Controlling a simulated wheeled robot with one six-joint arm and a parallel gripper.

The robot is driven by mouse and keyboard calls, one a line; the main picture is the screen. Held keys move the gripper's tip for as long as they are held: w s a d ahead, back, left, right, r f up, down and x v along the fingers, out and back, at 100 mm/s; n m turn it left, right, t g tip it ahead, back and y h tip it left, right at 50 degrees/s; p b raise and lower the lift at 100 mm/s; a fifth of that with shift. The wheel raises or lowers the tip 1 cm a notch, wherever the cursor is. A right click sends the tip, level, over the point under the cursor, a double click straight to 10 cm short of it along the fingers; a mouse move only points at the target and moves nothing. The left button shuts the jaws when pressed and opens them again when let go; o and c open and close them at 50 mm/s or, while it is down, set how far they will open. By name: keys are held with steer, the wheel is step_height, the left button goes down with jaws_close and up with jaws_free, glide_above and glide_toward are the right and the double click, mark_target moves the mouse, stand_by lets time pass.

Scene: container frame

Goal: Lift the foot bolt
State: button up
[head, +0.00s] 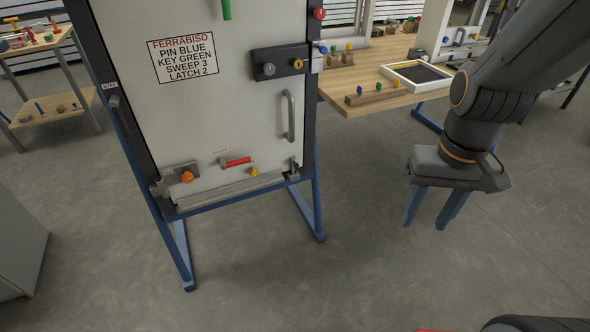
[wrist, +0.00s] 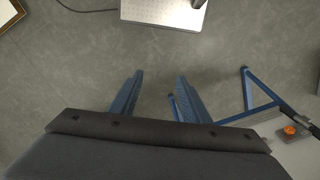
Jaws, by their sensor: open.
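A pale door panel (head: 215,110) stands upright in a dark frame on blue legs. Along its bottom edge are an orange knob (head: 187,176) on a grey plate, a red handle (head: 237,161), a yellow knob (head: 254,171) and a small dark upright fitting (head: 293,165) at the right corner. I cannot tell for sure which is the foot bolt. An orange knob also shows at the right of the wrist view (wrist: 290,130). My gripper (head: 432,215) points down over open floor, right of the panel and apart from it. Its blue fingers (wrist: 160,78) are open and empty.
A grey pull handle (head: 289,116) and a dark latch block (head: 280,62) are on the panel's right side. A wooden table (head: 350,90) with a white-framed tray (head: 390,72) stands behind. The panel's blue legs (head: 307,210) reach the floor. The floor in front is clear.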

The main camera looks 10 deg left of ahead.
steer(key=w+a+f+t+b, duration=0.1)
steer(key=w+f+b, duration=0.1)
steer(key=w+f, duration=0.1)
steer(key=w+f+t+b, duration=0.1)
steer(key=w+f+b, duration=0.1)
steer(key=w, duration=0.3)
steer(key=w+a+f+t+b, duration=0.1)
steer(key=w+f+b, duration=0.2)
steer(key=w+f, duration=0.1)
steer(key=shift+w+a+f+n, duration=0.3)
steer(key=shift+c, duration=0.3)
steer(key=n+t+y+b, duration=0.3)
steer(key=t+y+b, duration=0.8)
steer(key=b, duration=1.3)
glide_toward(297, 166)
steer(key=w+a+t+h, duration=0.1)
steer(key=w+a, duration=0.2)
steer(key=shift+h, duration=0.4)
steer(key=shift+b+x, duration=1.05)
steer(key=shift+x, duration=2.35)
jaws_close()
